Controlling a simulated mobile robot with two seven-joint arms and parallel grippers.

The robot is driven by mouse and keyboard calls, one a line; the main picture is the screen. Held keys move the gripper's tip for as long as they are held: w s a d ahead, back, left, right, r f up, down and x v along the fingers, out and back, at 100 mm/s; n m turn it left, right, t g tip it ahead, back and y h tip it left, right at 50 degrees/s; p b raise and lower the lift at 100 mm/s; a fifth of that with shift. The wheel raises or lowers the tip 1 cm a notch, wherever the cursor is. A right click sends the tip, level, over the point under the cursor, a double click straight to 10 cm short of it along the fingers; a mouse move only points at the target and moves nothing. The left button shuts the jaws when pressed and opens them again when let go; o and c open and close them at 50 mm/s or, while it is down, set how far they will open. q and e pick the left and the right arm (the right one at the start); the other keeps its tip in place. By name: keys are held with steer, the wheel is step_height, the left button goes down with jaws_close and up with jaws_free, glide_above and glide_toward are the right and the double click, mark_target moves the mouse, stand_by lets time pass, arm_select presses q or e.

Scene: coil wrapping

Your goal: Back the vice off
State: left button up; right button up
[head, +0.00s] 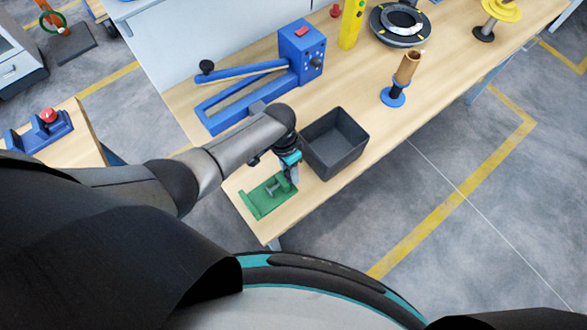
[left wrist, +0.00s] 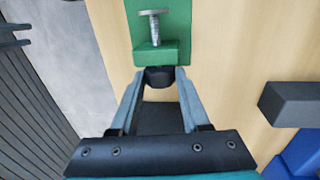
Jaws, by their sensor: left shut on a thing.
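The green vice (head: 256,203) lies flat near the table's front left corner. In the left wrist view the vice (left wrist: 178,45) is at the top, with a grey metal screw with a flat head (left wrist: 154,27) standing by its green end block. My left gripper (head: 291,178) is at the vice's right end. In the left wrist view its fingers (left wrist: 158,84) are on both sides of a small black knob (left wrist: 159,75) at the end block and are shut on it. The lower side of the knob is hidden. My right gripper is not in view.
An empty dark bin (head: 346,128) stands close to the right of my left gripper. A blue lever device (head: 303,48) is behind it. A brown roll on a blue stand (head: 394,96) and a black ring (head: 400,24) are farther back.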

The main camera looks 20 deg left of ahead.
arm_select(q)
steer(key=shift+s+d, duration=0.1)
steer(key=shift+s, duration=0.05)
steer(key=shift+t+y+b, duration=0.3)
steer(key=shift+t+y, duration=0.1)
steer(key=shift+s+d+f+t+y, duration=0.1)
steer(key=shift+s+d+t+y, duration=0.2)
steer(key=shift+t+y, duration=0.8)
steer(key=shift+y, duration=0.5)
steer(key=shift+s, duration=0.1)
